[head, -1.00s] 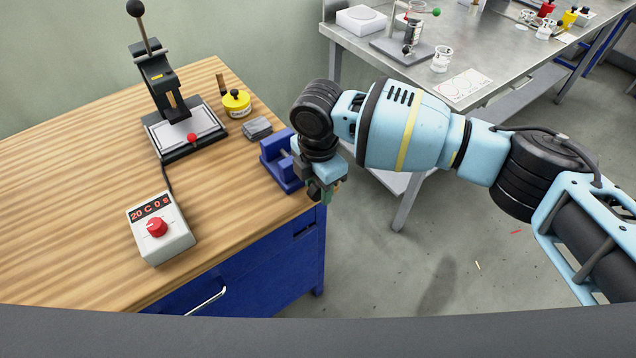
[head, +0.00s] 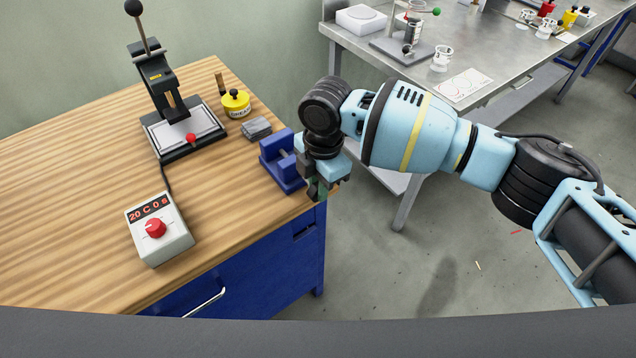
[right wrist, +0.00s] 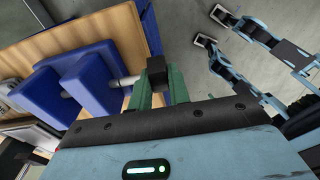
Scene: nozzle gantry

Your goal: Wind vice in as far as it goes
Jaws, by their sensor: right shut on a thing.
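The blue vice (head: 277,174) sits at the right edge of the wooden bench. A grey screw runs out of the vice to a black handle piece (right wrist: 156,68). My right gripper (head: 318,190) is just right of the vice, beyond the bench edge. In the right wrist view its green fingers (right wrist: 160,88) are shut on the black handle piece. The gripper and wrist hide the handle in the head view. My left gripper is in neither view.
On the bench (head: 80,170) are a lever press (head: 160,85), a yellow pot (head: 236,103), a grey block (head: 256,128) and a control box (head: 160,235). A steel table (head: 480,50) stands behind my right arm. Floor is open right of the bench.

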